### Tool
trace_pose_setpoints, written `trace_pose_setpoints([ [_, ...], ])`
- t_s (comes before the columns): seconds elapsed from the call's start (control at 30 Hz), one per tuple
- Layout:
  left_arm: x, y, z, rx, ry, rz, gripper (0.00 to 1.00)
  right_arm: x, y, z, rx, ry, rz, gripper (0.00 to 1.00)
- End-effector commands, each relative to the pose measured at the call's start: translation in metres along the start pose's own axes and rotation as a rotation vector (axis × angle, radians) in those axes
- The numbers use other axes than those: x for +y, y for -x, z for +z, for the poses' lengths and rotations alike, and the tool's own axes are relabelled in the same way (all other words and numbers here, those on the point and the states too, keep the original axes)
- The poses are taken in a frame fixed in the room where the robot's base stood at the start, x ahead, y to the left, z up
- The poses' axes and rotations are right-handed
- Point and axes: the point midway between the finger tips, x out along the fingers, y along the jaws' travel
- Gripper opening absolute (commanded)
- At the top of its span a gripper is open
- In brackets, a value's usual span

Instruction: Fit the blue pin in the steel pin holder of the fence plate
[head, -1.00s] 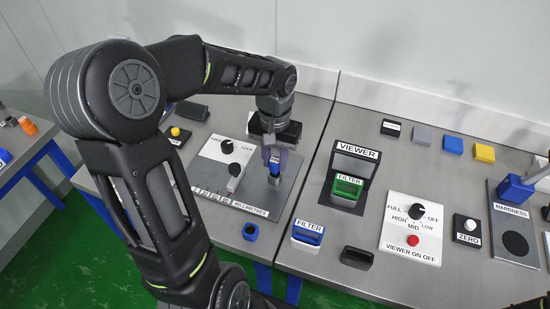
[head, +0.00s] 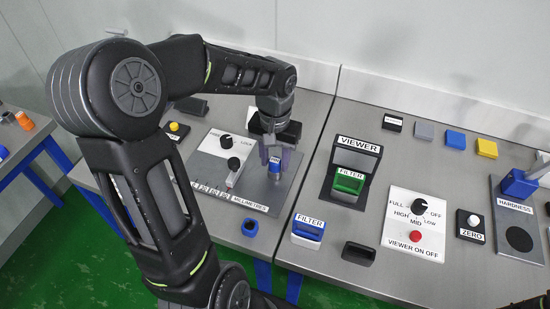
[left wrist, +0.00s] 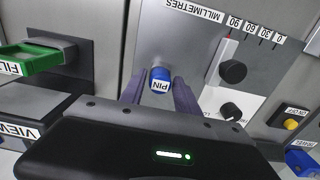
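The blue pin (head: 275,168), with a white PIN label, stands on the grey fence plate (head: 286,186) near its right side. It also shows in the left wrist view (left wrist: 160,76). My left gripper (head: 276,165) is directly above, with its two fingers on either side of the pin. In the left wrist view the fingers (left wrist: 160,90) look spread, with small gaps beside the pin. The steel pin holder is largely hidden under the pin and fingers; I cannot tell how deep the pin sits.
Black knobs (head: 233,163) and a millimetre scale (head: 240,201) lie left of the pin. A blue hollow piece (head: 250,227) sits at the front edge. The viewer (head: 357,160), its green filter (head: 348,184) and a blue filter (head: 308,231) are on the right bench.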

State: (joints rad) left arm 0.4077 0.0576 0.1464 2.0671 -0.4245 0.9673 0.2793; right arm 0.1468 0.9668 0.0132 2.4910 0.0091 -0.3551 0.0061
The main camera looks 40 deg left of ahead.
Motion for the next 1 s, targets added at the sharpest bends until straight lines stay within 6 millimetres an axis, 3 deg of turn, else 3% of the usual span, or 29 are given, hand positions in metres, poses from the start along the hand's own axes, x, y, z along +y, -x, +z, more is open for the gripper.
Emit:
trace_pose_setpoints([
  [0.17,0.000,0.000,0.000,0.000,0.000,0.000,0.53,0.000,0.000,0.000,0.000,0.000,0.000,0.50],
  [0.53,0.000,0.000,0.000,0.000,0.000,0.000,0.53,-0.004,0.003,-0.004,0.009,0.007,-0.010,0.50],
  [1.0,0.000,0.070,-0.001,0.003,0.000,0.000,0.53,-0.002,-0.003,-0.004,0.010,0.008,-0.011,0.50],
])
